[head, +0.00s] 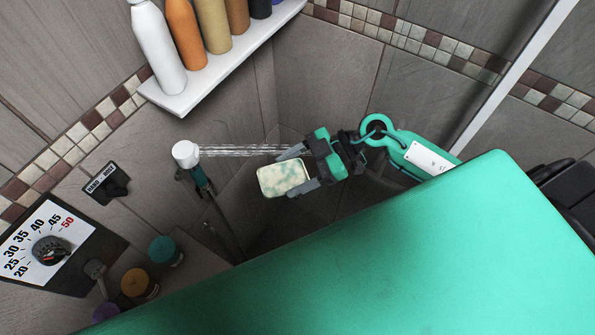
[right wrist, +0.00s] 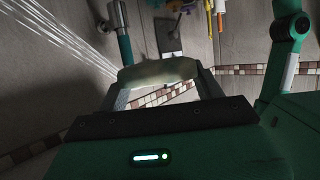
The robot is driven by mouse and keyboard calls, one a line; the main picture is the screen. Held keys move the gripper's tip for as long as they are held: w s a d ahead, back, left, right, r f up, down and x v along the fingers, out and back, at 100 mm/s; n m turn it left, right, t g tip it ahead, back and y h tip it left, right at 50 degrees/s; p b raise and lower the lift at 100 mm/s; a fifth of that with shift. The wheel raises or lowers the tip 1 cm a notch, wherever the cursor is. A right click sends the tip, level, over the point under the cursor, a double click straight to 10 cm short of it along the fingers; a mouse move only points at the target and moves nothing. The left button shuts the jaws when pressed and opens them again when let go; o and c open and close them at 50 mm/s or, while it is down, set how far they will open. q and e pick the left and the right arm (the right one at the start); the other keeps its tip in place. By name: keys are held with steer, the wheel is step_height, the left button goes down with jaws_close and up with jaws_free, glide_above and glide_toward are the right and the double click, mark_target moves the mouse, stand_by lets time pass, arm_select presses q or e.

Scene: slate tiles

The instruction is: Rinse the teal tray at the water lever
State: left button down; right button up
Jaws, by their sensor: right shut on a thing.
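My right gripper (head: 305,175) is shut on the teal tray (head: 282,178), a small rounded slab with a mottled cream-and-teal face. In the right wrist view the tray (right wrist: 158,73) shows edge-on between the two fingers. The water lever (head: 107,184) is a dark handle with a labelled plate on the left wall. Water (head: 245,151) runs from the white shower head (head: 186,153) towards my right gripper. It passes close to the tray's upper edge in the head view; whether it wets the face I cannot tell. My left gripper is out of view.
A white shelf (head: 222,62) with several bottles is on the wall above. A temperature dial (head: 50,252) is at lower left, with teal (head: 165,251) and orange (head: 140,284) jars beside it. A pale upright edge (head: 510,80) stands at right.

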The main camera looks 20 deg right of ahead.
steer(key=w, duration=0.1)
steer(key=w+b, duration=0.1)
steer(key=f, duration=0.1)
steer(key=shift+w+a+b, duration=0.25)
steer(key=shift+w+b, duration=0.05)
steer(key=shift+w, duration=0.1)
steer(key=w+a+f+b, duration=0.1)
steer(key=w+b, duration=0.1)
steer(key=w, duration=0.7)
steer(key=shift+w+a+f, duration=0.15)
steer(key=shift+a+f, duration=0.1)
steer(key=shift+a, duration=0.15)
steer(key=shift+d, duration=0.15)
steer(key=shift+d, duration=0.45)
